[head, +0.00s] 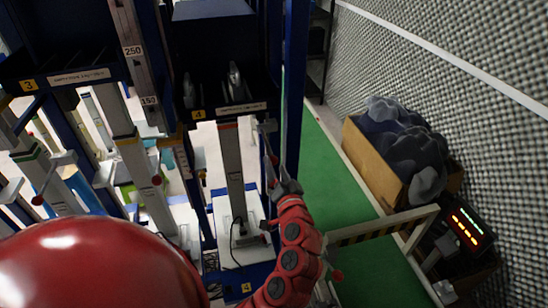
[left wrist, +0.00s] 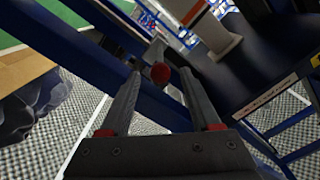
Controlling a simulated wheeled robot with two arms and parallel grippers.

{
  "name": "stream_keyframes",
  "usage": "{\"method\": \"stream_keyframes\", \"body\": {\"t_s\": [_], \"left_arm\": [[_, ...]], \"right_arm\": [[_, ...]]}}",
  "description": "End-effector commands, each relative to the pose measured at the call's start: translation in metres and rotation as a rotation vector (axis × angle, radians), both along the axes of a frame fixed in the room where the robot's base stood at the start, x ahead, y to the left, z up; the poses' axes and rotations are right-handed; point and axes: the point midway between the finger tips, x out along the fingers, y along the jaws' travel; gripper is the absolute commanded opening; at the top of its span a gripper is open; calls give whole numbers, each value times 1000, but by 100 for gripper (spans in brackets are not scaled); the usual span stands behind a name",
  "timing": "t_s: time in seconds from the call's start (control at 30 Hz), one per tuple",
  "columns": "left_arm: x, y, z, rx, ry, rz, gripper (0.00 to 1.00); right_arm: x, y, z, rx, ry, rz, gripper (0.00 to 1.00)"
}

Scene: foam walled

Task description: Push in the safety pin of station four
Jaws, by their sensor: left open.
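Station four (head: 230,150) is the blue-framed bay with yellow "4" labels and a pale upright post. A pin with a round red knob (left wrist: 160,72) shows in the left wrist view, between the fingertips of my open left gripper (left wrist: 161,80). Whether the fingers touch the knob, and how deep the pin sits, I cannot tell. In the head view my left gripper (head: 274,162) reaches up beside the right side of station four, with a small red spot near its fingertips. My right gripper is not in view.
Station three (head: 70,80) stands to the left, with red-knobbed levers. A blue upright (head: 294,80) runs close beside my gripper. To the right are a green floor strip (head: 340,190), a striped barrier (head: 380,228), a box of dark foam (head: 385,165) and a lit display (head: 467,230).

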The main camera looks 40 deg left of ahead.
Motion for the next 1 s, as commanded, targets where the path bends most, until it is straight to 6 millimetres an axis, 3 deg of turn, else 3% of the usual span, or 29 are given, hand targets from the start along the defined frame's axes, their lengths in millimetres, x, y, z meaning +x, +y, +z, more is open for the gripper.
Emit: {"method": "stream_keyframes", "body": {"t_s": [0.2,0.53,0.87,0.9,1.0], "left_arm": [[15,18,1,4,2,1,64],[17,20,0,3,0,-2,64],[17,19,0,2,1,-1,4],[17,19,0,2,1,-1,0],[17,19,0,2,1,-1,0]], "right_arm": [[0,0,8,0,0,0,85],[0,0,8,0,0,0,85],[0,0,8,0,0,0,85],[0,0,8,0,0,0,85],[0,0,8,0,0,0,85]]}}
